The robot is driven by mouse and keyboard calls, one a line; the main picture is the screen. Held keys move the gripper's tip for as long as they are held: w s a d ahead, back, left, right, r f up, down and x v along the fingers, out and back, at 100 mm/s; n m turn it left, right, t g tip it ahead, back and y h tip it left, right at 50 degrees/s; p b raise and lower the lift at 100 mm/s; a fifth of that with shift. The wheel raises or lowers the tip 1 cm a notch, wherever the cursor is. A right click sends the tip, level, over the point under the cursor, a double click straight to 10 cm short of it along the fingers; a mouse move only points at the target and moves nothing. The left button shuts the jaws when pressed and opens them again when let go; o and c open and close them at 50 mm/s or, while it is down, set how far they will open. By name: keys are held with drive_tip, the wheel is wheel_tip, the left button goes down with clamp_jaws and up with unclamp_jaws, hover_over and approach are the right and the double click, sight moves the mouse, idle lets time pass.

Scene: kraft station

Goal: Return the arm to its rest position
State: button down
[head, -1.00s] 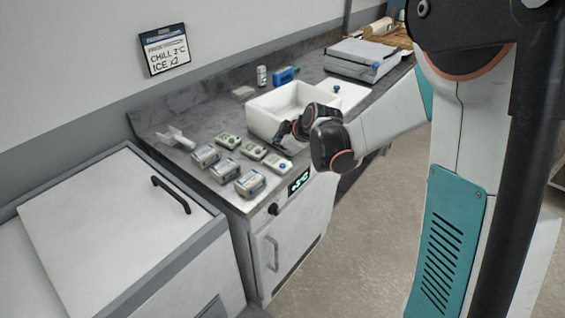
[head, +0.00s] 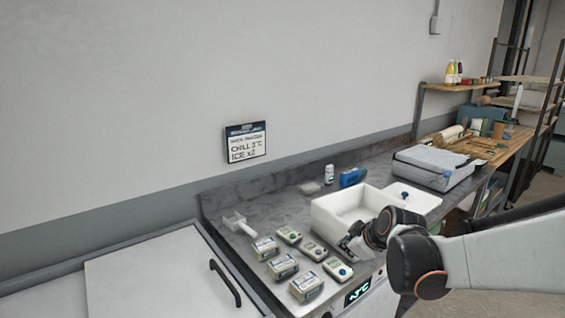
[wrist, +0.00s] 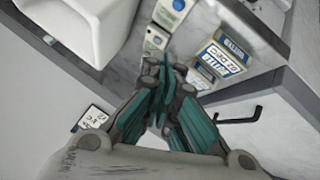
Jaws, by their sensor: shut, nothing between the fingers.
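My gripper (wrist: 163,85) shows in the wrist view with its teal fingers together and nothing between them. In the head view my gripper (head: 352,246) is by the near side of the white open box (head: 325,217), above the counter's front part. My arm reaches in from the right, bent at the wrist. Whether the fingers touch the counter cannot be told.
Several labelled packs (head: 283,266) and small devices with buttons (head: 337,269) lie left of my gripper. A white scoop (head: 239,224), a blue device (head: 352,177) and a grey insulated bag (head: 437,166) are on the counter (head: 285,204). A lidded chest (head: 150,285) stands at left.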

drive_tip(key=s+r+m, duration=0.1)
drive_tip(key=s+m, duration=0.2)
drive_tip(key=s, duration=0.6)
drive_tip(key=s+r+m+g+h, duration=0.1)
drive_tip(key=s+r+m, duration=0.1)
drive_tip(key=s, duration=0.7)
drive_tip(key=s+d+r+m+h, duration=0.1)
drive_tip(key=s+m, duration=0.4)
drive_tip(key=s, duration=0.4)
drive_tip(key=shift+s+r, duration=0.3)
drive_tip(key=shift+s, duration=0.1)
